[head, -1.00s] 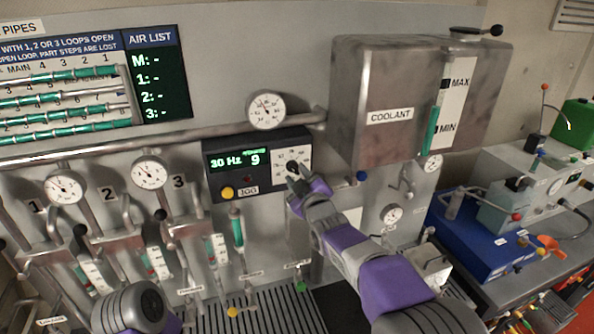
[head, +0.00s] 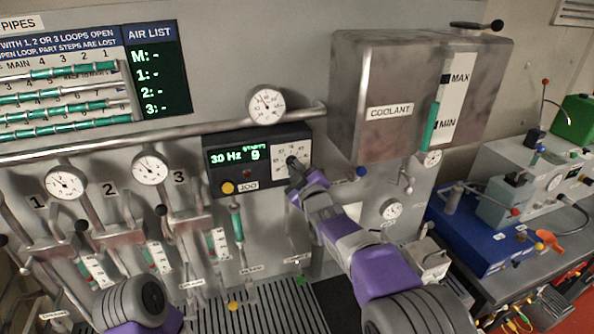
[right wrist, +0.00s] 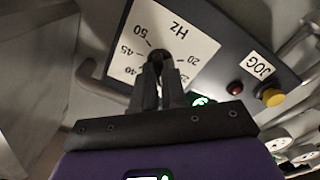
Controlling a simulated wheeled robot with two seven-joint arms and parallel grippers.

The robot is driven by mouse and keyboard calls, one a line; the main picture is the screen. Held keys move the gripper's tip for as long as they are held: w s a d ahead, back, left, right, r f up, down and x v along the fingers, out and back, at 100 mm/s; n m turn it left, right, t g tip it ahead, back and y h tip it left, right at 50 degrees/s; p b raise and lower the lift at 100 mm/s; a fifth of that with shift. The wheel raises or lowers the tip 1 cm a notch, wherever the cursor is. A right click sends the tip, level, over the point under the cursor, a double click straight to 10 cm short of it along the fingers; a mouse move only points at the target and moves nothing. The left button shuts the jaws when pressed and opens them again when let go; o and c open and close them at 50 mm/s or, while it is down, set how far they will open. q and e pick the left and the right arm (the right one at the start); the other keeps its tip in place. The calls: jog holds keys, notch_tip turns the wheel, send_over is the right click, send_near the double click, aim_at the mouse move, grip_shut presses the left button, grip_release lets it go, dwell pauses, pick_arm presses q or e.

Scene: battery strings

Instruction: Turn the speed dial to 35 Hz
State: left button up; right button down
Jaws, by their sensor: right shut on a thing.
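The speed dial is a small black knob (head: 291,161) on a white scale plate (head: 301,157) at the right end of a dark control box (head: 258,186). The box's green display (head: 236,156) reads 30 Hz, with a 9 beside it. My right gripper (head: 293,170) is shut on the knob. In the right wrist view its two dark fingers (right wrist: 159,76) close around the knob (right wrist: 160,56) and hide part of the scale; 20, 45 and 50 show. My left arm shows at the lower left, but its gripper is not visible.
A yellow JOG button (head: 228,188) and a small red button sit on the same box. A round gauge (head: 266,104) is above it, and the coolant tank (head: 378,95) is to its right. Pipes, levers and gauges fill the lower left.

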jog(key=shift+m+b, duration=3.9)
jog(key=shift+b, duration=0.2)
jog(key=c, duration=1.2)
grip_release()
